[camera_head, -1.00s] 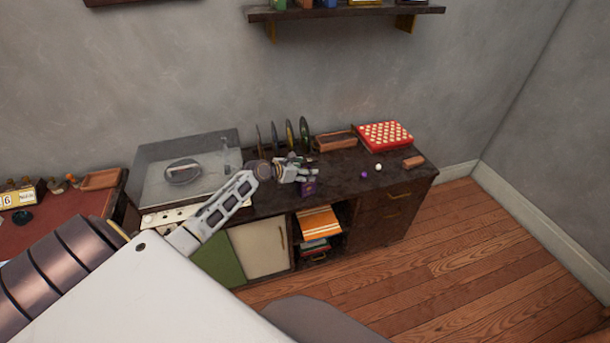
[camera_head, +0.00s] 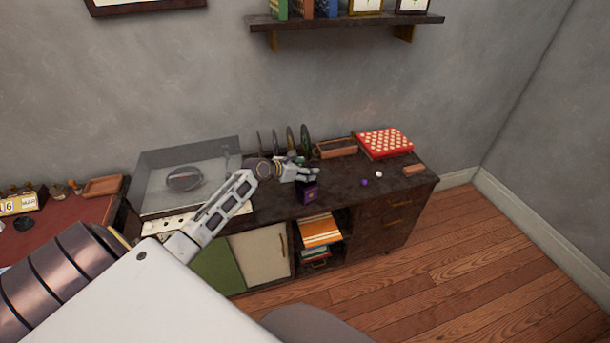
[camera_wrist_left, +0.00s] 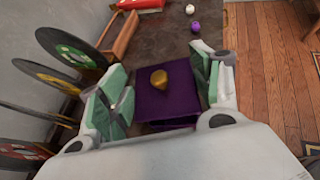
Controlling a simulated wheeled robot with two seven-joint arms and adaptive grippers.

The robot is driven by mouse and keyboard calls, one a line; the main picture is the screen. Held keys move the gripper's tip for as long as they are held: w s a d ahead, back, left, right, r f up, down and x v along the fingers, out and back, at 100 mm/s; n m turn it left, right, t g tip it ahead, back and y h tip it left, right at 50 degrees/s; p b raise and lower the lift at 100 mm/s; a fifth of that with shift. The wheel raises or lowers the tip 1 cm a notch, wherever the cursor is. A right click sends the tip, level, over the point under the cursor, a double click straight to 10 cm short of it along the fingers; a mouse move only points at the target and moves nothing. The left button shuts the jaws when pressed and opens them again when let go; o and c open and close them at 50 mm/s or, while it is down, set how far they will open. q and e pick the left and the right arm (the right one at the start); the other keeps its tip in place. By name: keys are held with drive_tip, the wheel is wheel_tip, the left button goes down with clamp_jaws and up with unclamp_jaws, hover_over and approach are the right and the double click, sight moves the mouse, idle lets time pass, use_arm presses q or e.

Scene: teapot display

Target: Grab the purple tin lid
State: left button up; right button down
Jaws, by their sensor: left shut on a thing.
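The purple tin lid (camera_wrist_left: 166,97), with a gold knob (camera_wrist_left: 159,78), lies between the fingers of my left gripper in the left wrist view. My left gripper (camera_wrist_left: 157,92) is shut on the lid, with green-padded fingers on both sides of it. In the head view, my left gripper (camera_head: 303,172) is over the front part of the dark cabinet, at the purple tin (camera_head: 309,193). The fingers partly hide the tin top there, and I cannot tell whether lid and tin are apart. My right gripper is not in view.
The dark cabinet (camera_head: 350,185) carries a turntable (camera_head: 185,180) at left, upright records (camera_head: 291,140) behind my gripper, a wooden tray (camera_head: 336,149) and a red box (camera_head: 385,143). A purple ball (camera_head: 365,182) and a white ball (camera_head: 379,174) lie to the right, with free cabinet top around them.

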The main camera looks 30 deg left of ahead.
use_arm(q)
wheel_tip(320, 180, up, 5)
drive_tip(key=shift+r, duration=0.4)
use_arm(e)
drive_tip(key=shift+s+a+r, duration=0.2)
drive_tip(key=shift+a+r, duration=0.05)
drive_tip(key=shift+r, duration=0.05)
